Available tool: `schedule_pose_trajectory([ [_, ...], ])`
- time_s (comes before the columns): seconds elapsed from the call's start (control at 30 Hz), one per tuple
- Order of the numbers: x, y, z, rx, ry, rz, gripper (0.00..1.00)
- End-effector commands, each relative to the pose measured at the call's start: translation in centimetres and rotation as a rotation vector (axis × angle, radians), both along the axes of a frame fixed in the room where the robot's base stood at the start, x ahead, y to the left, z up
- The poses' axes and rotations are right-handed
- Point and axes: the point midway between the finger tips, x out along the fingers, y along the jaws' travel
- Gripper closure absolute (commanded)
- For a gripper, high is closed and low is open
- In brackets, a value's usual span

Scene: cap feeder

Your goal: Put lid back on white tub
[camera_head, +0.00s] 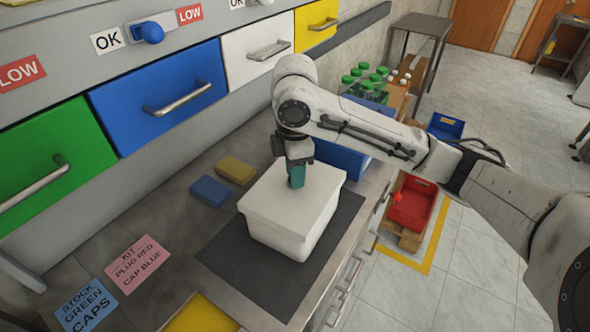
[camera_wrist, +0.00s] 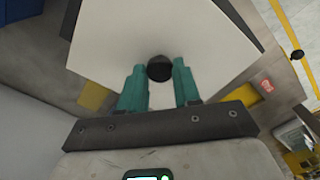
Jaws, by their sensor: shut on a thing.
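The white tub (camera_head: 285,238) stands on a dark mat on the steel worktop in the head view. The white lid (camera_head: 321,187) lies over the top of the tub, covering its opening. The lid looks level and roughly lined up with the tub; I cannot tell whether it is fully seated. My gripper (camera_head: 296,182) points down at the middle of the lid. In the wrist view its teal fingers (camera_wrist: 159,85) are shut on the lid's round black knob (camera_wrist: 159,68). The inside of the tub is hidden.
The dark mat (camera_head: 235,262) has bare room in front of the tub. A blue block (camera_head: 210,190) and a yellow block (camera_head: 235,169) lie behind it. Drawers (camera_head: 160,97) line the back. Green-capped jars (camera_head: 365,80) stand beyond; a red crate (camera_head: 411,205) sits right.

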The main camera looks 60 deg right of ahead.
Motion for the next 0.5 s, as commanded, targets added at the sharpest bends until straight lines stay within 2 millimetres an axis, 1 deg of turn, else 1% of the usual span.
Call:
schedule_pose_trajectory([
  [0.5, 0.03, 0.03, -0.79, 0.001, -0.001, 0.0, 1.0],
])
